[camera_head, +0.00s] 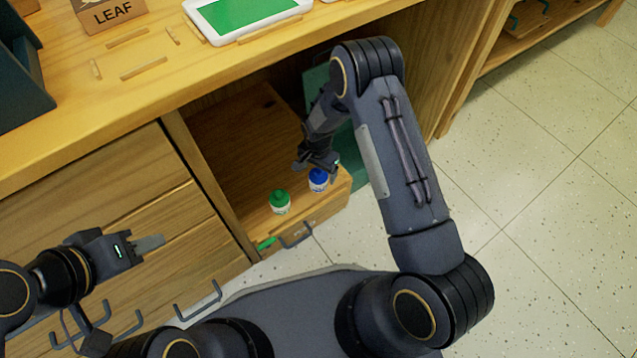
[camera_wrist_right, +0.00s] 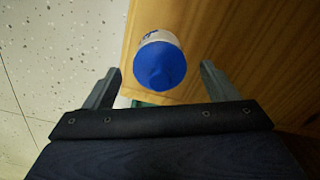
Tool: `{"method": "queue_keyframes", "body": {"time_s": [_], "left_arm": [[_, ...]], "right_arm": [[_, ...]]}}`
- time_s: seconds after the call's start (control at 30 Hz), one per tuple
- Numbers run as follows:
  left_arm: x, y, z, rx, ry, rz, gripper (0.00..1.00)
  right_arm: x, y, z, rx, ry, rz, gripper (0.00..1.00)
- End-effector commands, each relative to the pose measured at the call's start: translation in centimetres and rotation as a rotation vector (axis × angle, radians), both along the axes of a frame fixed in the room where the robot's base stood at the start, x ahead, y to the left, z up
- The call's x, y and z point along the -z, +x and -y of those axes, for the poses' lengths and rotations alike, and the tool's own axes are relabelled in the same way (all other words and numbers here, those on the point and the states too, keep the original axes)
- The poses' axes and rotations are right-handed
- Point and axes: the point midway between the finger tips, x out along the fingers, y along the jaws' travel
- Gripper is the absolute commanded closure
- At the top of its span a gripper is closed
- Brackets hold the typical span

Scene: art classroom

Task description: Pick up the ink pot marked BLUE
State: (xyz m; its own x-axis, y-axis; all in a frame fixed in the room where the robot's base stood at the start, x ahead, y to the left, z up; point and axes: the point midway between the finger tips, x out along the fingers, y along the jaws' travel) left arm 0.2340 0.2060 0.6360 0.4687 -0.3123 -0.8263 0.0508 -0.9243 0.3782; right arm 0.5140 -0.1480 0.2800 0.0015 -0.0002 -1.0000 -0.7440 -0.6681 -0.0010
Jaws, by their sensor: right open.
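The ink pot with a blue cap (camera_head: 318,179) stands upright on the wooden shelf (camera_head: 250,140) of the open cabinet, near its front edge. In the right wrist view the blue-capped pot (camera_wrist_right: 160,62) lies ahead of and between my open fingers; its label is mostly hidden. My right gripper (camera_head: 318,166) is just above and beside the pot, and I see no grip on it. It also shows in the wrist view (camera_wrist_right: 160,88). A pot with a green cap (camera_head: 280,201) stands to the left. My left gripper (camera_head: 150,243) is away to the left, in front of the drawers.
The counter (camera_head: 150,70) above carries a LEAF sign (camera_head: 108,12), a white tray with a green panel (camera_head: 245,12) and several wooden strips. Cabinet walls flank the shelf. Drawers with handles (camera_head: 198,301) stand left. Speckled floor is open on the right.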

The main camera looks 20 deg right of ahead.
Motion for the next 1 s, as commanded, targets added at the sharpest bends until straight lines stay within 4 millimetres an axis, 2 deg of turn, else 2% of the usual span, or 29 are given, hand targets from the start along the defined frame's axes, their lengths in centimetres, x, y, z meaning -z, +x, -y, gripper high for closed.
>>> {"method": "queue_keyframes", "body": {"time_s": [0.03,0.2,0.43,0.87,1.0], "left_arm": [[1.1,0.0,0.0,0.0,0.0,0.0,0.64],[2.0,0.0,0.0,0.0,0.0,0.0,0.64],[1.9,0.0,0.0,0.0,0.0,0.0,0.64],[1.9,0.0,0.0,0.0,0.0,0.0,0.64],[1.9,0.0,0.0,0.0,0.0,0.0,0.64]], "right_arm": [[1.5,0.0,0.0,0.0,-0.001,-0.002,0.2],[3.6,-0.1,0.0,0.0,0.001,-0.002,0.2],[3.6,0.0,0.0,-0.001,0.001,-0.001,0.2],[3.6,0.0,0.0,-0.001,0.0,-0.001,0.75],[3.5,0.0,0.0,-0.001,0.0,0.0,0.76]]}}
